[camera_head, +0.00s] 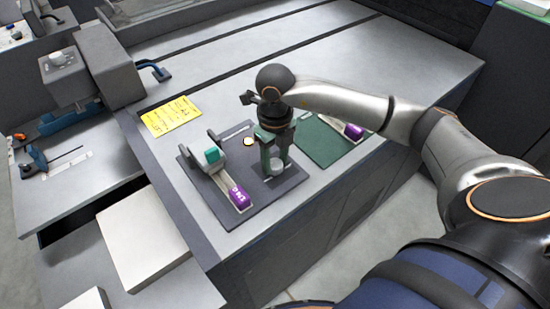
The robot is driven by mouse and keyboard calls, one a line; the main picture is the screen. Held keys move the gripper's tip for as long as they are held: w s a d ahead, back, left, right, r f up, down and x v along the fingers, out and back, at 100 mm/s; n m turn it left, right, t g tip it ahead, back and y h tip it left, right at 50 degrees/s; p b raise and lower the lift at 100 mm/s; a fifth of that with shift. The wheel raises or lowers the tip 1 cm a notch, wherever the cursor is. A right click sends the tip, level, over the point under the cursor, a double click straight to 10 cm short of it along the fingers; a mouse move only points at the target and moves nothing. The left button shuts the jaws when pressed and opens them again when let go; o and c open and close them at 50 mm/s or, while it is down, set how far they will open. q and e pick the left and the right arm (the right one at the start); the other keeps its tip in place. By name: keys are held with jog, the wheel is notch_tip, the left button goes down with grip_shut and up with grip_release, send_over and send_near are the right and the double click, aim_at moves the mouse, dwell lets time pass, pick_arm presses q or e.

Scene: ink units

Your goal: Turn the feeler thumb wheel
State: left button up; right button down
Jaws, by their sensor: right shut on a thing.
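My right gripper (276,134) points down over the dark mat (250,203). It is shut at the top of a small green and grey upright device (272,160), which stands on the mat. The part between the fingers is the feeler thumb wheel, mostly hidden by the gripper, and its turn cannot be read. A grey ink unit (220,175) with a teal block and a purple tagged end lies to the left on the same mat. My left gripper is not in view.
A yellow note (170,116) lies beyond the dark mat. A green mat (318,143) with a purple-ended item (353,131) is to the right, partly behind my arm. A grey machine (92,70) stands at the left. The far tabletop is clear.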

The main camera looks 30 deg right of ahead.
aim_at(275, 164)
jog(key=m, duration=0.3)
jog(key=shift+m, duration=0.3)
jog(key=shift+c, duration=1.8)
grip_release()
notch_tip(275, 164, up, 13)
jog(key=shift+f+p, duration=0.2)
jog(key=shift+p, duration=0.2)
